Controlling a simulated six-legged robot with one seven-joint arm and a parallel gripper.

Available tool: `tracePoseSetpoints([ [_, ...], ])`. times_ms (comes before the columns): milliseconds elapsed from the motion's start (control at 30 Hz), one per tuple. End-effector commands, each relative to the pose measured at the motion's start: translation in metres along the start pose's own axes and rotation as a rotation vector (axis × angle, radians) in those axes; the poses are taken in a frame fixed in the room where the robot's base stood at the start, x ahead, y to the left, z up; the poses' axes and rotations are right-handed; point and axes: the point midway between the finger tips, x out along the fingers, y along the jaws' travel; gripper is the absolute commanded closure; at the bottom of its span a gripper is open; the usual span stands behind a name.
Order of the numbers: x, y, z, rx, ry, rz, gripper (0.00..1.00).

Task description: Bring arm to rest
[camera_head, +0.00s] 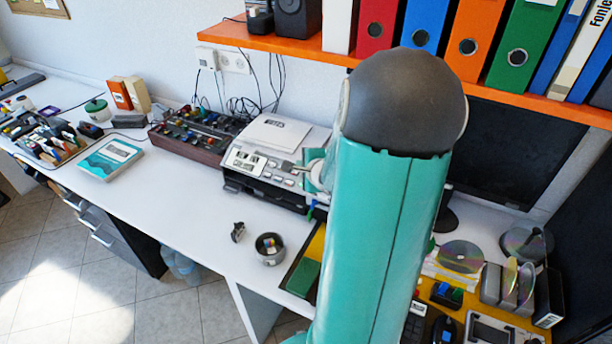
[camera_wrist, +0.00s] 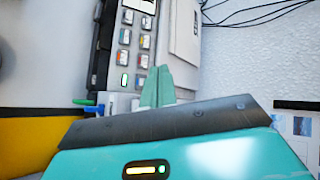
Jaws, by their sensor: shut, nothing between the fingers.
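My arm (camera_head: 375,230) rises through the middle of the head view, teal with a dark rounded cap, and hides part of the desk. My gripper (camera_wrist: 159,72) shows in the wrist view with its two pale green fingers together and nothing between them. The fingers point toward a grey office machine (camera_wrist: 118,75) with rows of buttons. I cannot tell whether they touch it. In the head view the same machine (camera_head: 262,160) stands on the white desk just left of my arm, and the gripper is mostly hidden behind the arm.
An orange shelf (camera_head: 290,45) with coloured binders (camera_head: 470,40) runs above the desk. A dark monitor (camera_head: 515,150) stands behind my arm. Discs (camera_head: 460,257) in holders lie at right. A small round pot (camera_head: 270,249) stands near the front edge. The white desk (camera_head: 170,205) is clear at centre left.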

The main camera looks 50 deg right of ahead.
Motion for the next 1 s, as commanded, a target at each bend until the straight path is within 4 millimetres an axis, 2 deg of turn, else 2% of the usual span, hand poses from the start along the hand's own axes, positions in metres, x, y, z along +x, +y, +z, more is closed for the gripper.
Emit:
tracePoseSetpoints([
  [367,0.000,0.000,0.000,-0.002,0.000,0.000,1.00],
  [467,-0.002,-0.003,0.007,-0.051,0.009,0.009,1.00],
  [567,-0.009,-0.012,0.027,-0.191,0.036,0.036,1.00],
  [667,-0.024,-0.022,0.058,-0.410,0.073,0.084,1.00],
  [833,-0.067,-0.032,0.116,-0.802,0.095,0.185,1.00],
  [1000,-0.123,-0.025,0.172,-1.152,0.029,0.286,1.00],
])
